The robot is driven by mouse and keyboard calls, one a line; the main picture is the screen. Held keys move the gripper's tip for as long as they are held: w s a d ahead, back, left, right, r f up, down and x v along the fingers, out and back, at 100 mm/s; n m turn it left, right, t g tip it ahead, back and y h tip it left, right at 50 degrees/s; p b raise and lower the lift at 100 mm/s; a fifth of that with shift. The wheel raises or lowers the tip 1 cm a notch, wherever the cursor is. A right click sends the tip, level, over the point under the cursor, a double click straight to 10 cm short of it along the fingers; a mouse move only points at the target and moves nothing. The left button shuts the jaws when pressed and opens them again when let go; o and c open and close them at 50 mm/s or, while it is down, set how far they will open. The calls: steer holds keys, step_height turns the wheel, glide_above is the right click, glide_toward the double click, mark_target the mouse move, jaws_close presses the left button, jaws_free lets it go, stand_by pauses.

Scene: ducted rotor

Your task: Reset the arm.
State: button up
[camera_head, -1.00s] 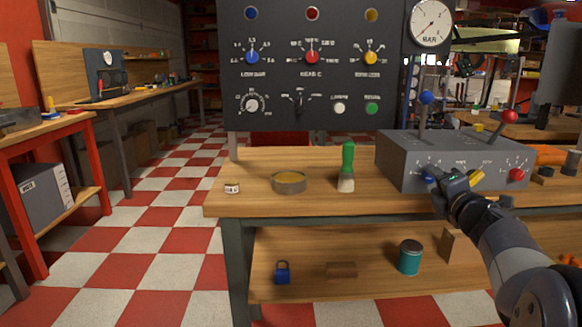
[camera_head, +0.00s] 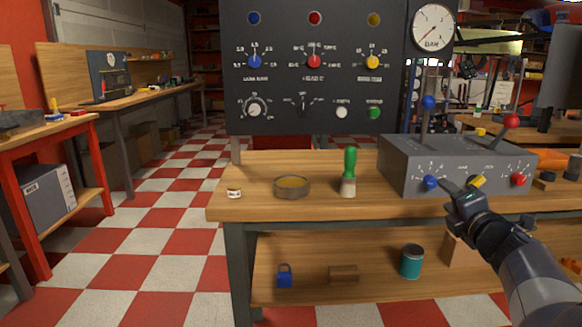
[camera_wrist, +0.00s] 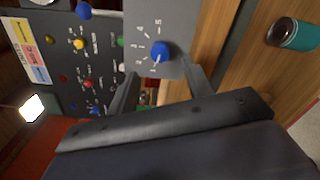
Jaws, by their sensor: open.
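My gripper (camera_head: 455,187) is in front of the grey control box (camera_head: 404,177) on the right of the workbench. In the wrist view my gripper (camera_wrist: 160,80) has its two fingers spread apart with nothing between them. The blue knob (camera_wrist: 160,50) shows just beyond the gap between the fingers, with numbers around it. In the head view the blue knob (camera_head: 430,183) is left of my gripper and apart from it.
A round tin (camera_head: 291,187) and a green-handled brush (camera_head: 348,172) stand on the bench (camera_head: 300,212). A dark panel (camera_head: 310,85) with knobs and a gauge rises behind. Two levers (camera_head: 428,103) stick up from the box. A teal can (camera_head: 411,262) is on the lower shelf.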

mark_target(433, 184)
steer(key=s, duration=0.5)
steer(key=w+b, duration=0.1)
steer(key=w, duration=0.9)
steer(key=shift+w+a+f+b, duration=0.1)
steer(key=shift+w+f+b, duration=0.05)
steer(key=shift+w+b, duration=0.25)
steer(key=shift+w+r+m+p, duration=0.25)
steer(key=shift+m+p, duration=0.05)
steer(key=shift+p, duration=0.1)
steer(key=m+p, duration=0.2)
steer(key=m, duration=0.2)
steer(key=shift+s+m+p, duration=0.15)
steer(key=shift+m+p, duration=0.15)
steer(key=m+p, duration=0.3)
steer(key=m, duration=0.3)
steer(key=m+p, duration=0.3)
steer(key=m, duration=0.3)
steer(key=m+p, duration=0.1)
steer(key=m, duration=0.4)
steer(key=shift+f+m+p, duration=0.1)
steer(key=shift+m+p, duration=0.2)
